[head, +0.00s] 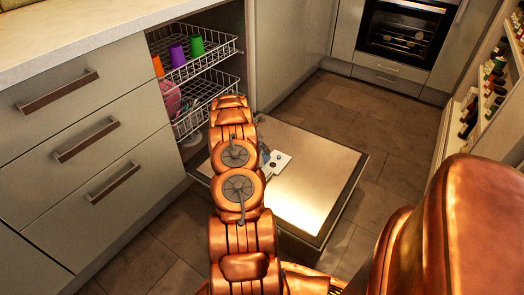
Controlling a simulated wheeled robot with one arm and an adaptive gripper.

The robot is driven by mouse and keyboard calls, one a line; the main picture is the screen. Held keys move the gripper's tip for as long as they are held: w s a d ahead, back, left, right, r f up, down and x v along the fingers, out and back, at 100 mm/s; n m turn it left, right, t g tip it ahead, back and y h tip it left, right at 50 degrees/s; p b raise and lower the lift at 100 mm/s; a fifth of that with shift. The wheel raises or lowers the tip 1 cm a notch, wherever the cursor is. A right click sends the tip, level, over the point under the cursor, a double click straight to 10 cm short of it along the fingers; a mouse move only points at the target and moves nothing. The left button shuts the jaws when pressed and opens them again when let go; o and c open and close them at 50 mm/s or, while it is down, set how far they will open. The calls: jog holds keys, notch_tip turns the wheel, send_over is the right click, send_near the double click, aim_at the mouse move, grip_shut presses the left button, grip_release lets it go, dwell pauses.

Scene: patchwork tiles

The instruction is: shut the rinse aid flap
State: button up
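The dishwasher door (310,185) is folded down flat, its bright inner panel facing up. A pale dispenser plate (280,160) sits on the panel near the hinge side, just right of my arm. A small blue-grey part (265,156) shows at the plate's left edge; I cannot tell whether it is the rinse aid flap, nor how far any flap is open. My copper-coloured arm reaches forward across the left side of the door and covers part of the dispenser area. My gripper cannot be made out; the arm's far links hide that end.
The dishwasher's upper rack (205,65) holds orange, purple and green cups; the lower rack (200,100) holds a pink item. Drawers (85,140) stand at left, an oven (405,30) at the back and bottle shelves (490,90) at right. Tiled floor is clear right of the door.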

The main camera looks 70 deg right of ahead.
jog(key=shift+c, duration=0.2)
grip_shut()
